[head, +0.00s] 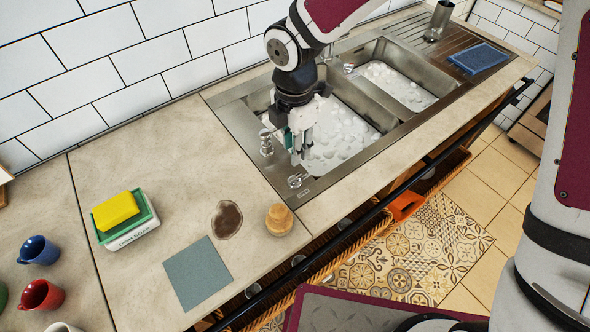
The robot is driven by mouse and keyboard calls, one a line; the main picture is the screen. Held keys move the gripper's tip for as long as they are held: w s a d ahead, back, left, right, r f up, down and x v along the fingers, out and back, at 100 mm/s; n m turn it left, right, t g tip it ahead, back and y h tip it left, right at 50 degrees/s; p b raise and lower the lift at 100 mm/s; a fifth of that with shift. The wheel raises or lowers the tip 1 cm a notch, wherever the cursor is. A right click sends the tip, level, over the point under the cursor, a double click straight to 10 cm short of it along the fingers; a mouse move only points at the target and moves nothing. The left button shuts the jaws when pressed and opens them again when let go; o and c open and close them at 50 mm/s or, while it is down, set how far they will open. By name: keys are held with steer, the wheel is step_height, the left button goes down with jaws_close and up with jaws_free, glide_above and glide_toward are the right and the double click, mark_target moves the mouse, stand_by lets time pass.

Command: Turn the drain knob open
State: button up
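A small round metal knob (295,181) sits on the steel rim at the near left corner of the sink (232,122). A taller metal fitting (266,143) stands on the rim at the left. I cannot tell for certain which of these is the drain knob. My gripper (298,158) points down over the left edge of the foamy left basin. Its fingertips appear just beyond the small knob and to the right of the taller fitting, apart from the small knob. No object shows between the fingers, and their gap is too small to judge.
A yellow sponge (115,210) lies in a green-and-white holder. A grey cloth (198,272), a brown spill (227,219) and a wooden-topped item (279,219) are on the left counter. A blue cloth (478,58) lies on the drainboard. A dark rail (400,180) runs along the front.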

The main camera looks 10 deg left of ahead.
mark_target(295, 177)
step_height(295, 177, down, 11)
steer(key=shift+r+p, duration=0.1)
steer(key=shift+p, duration=0.35)
jaws_close()
